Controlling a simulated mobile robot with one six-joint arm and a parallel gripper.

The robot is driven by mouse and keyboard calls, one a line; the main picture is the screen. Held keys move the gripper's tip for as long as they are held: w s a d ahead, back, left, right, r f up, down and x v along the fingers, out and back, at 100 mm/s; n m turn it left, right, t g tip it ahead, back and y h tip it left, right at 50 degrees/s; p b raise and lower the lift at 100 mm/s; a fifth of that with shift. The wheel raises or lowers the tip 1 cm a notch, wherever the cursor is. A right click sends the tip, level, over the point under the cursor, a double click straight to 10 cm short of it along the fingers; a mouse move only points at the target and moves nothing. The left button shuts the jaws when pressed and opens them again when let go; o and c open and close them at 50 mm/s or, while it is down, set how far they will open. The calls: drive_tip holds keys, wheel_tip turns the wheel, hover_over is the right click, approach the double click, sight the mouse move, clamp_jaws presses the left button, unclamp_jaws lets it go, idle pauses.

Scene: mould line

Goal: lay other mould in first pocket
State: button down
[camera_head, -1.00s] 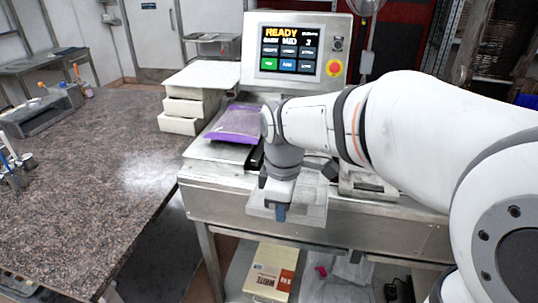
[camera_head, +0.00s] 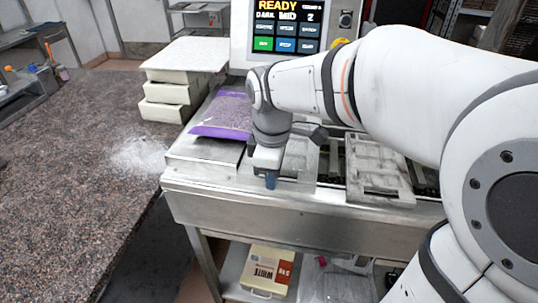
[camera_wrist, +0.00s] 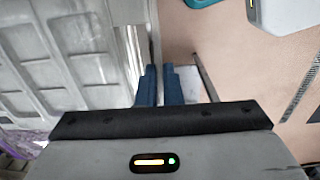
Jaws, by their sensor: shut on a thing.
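My gripper (camera_head: 270,180) is at the front edge of the steel mould line (camera_head: 235,200), pointing down. Its blue fingers (camera_wrist: 158,85) are shut on the near edge of a grey mould (camera_head: 300,165). This mould lies flat over the line's left part, partly hidden by my wrist; I cannot tell whether it rests in the pocket or is just above it. Its cavities fill the left of the wrist view (camera_wrist: 65,65). A second grey mould (camera_head: 378,170) sits on the line to the right, apart from the held one.
A purple-edged bag (camera_head: 222,115) lies left of my gripper on the line. Stacked white trays (camera_head: 178,70) and a control screen (camera_head: 287,28) stand behind. A speckled counter (camera_head: 70,170) is at left. A yellow-white box (camera_head: 268,270) is on the shelf below.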

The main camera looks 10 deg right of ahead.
drive_tip(key=shift+w+d, duration=0.1)
drive_tip(key=shift+w, duration=0.15)
drive_tip(key=shift+w+d+f, duration=0.15)
drive_tip(key=shift+w+d, duration=0.45)
drive_tip(key=shift+w, duration=0.5)
drive_tip(key=shift+w+d+f, duration=0.2)
drive_tip(key=shift+w+d, duration=0.45)
drive_tip(key=shift+w, duration=0.5)
drive_tip(key=shift+w+d+f, duration=0.15)
drive_tip(key=shift+w+d, duration=0.45)
drive_tip(key=shift+w, duration=0.5)
drive_tip(key=shift+f, duration=0.1)
drive_tip(key=shift+f+b, duration=2.7)
drive_tip(key=shift+f, duration=1.15)
drive_tip(key=c, duration=1.5)
unclamp_jaws()
